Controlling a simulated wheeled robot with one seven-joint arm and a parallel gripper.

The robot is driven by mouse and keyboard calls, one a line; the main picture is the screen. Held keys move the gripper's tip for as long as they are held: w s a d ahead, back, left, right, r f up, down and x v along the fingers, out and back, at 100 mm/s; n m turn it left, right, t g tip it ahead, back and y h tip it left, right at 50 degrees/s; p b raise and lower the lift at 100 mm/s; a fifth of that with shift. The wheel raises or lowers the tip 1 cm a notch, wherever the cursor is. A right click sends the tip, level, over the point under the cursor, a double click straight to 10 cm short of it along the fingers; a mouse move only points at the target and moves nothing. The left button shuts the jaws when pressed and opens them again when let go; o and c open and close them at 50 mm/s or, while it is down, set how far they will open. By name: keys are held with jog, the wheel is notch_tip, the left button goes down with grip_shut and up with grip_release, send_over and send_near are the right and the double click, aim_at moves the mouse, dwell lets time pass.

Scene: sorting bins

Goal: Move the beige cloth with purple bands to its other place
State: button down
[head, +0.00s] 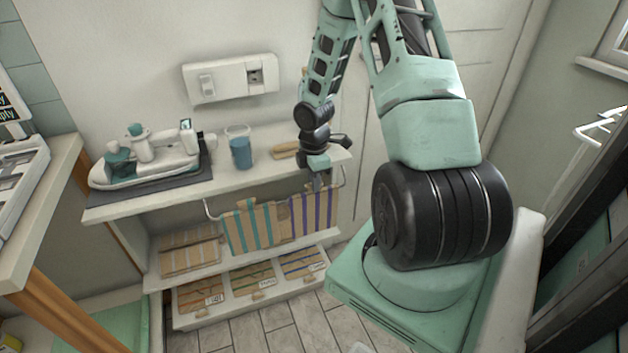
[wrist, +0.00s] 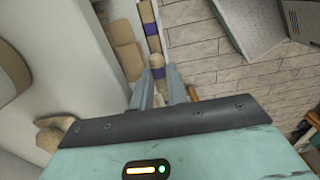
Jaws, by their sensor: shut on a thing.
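The beige cloth with purple bands (head: 312,212) hangs at the right part of the rail on the front of the white shelf unit. My gripper (head: 317,184) is above it, pointing down, and is shut on its upper edge. In the wrist view the fingers (wrist: 160,82) close around a beige and purple part of the cloth (wrist: 156,60). I cannot tell whether the cloth still rests on the rail. A beige cloth with teal bands (head: 249,228) hangs at the rail just to its left.
The worktop (head: 265,172) holds a white and teal machine (head: 150,155), a blue cup (head: 240,150) and a tan object (head: 286,150). A beige striped cloth (head: 190,251) lies on the shelf below. Labelled compartments (head: 252,280) sit lowest. Tiled floor lies in front.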

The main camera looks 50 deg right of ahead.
jog(key=shift+r+p, duration=4.2)
jog(key=shift+r, duration=0.05)
notch_tip(320, 180, up, 3)
jog(key=p, duration=0.3)
jog(key=shift+a, duration=0.1)
